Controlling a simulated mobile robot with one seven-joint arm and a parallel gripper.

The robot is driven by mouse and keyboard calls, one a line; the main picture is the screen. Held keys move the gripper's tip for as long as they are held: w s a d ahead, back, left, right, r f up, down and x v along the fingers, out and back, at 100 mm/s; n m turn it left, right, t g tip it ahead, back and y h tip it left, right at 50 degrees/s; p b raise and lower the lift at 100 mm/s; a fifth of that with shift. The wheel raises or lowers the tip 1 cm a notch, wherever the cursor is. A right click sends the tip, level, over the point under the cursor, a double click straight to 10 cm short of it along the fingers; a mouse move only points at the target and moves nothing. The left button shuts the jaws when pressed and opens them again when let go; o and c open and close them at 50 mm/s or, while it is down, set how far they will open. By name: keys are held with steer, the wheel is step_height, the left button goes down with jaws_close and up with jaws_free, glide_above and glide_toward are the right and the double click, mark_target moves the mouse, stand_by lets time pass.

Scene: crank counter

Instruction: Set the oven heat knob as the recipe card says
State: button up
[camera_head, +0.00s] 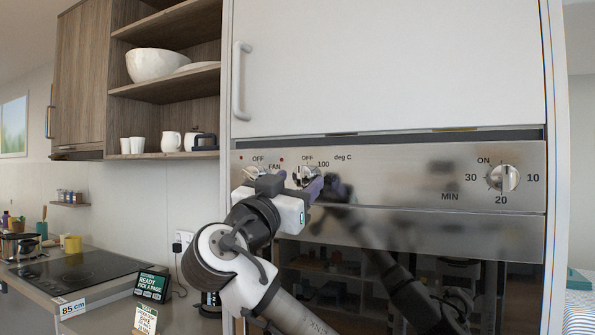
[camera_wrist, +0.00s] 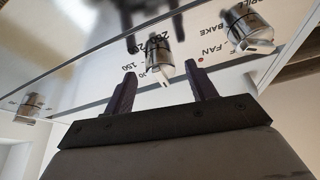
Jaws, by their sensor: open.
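The oven heat knob (camera_head: 308,173), a metal knob marked "deg C", is the middle one on the steel panel, with OFF and 100 readable beside it. In the wrist view the heat knob (camera_wrist: 159,58) has part of its number scale behind it. My gripper (camera_head: 298,183) is open in front of the panel. In the wrist view my gripper's fingers (camera_wrist: 160,73) stand apart, pointing toward the heat knob, with the knob lying between their lines; contact cannot be told. A small recipe card (camera_head: 145,319) stands at the lower left, its text too small to read fully.
The function knob (camera_head: 254,172) is close left of the heat knob. The timer knob (camera_head: 503,178) is far right. A dark screen (camera_head: 152,287) stands by the card on the counter, near a hob (camera_head: 80,270). A cabinet door handle (camera_head: 240,80) is above.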

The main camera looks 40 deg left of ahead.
steer(key=shift+w+a+r, duration=0.1)
steer(key=shift+w+r, duration=0.1)
steer(key=shift+w, duration=0.3)
steer(key=c, duration=1)
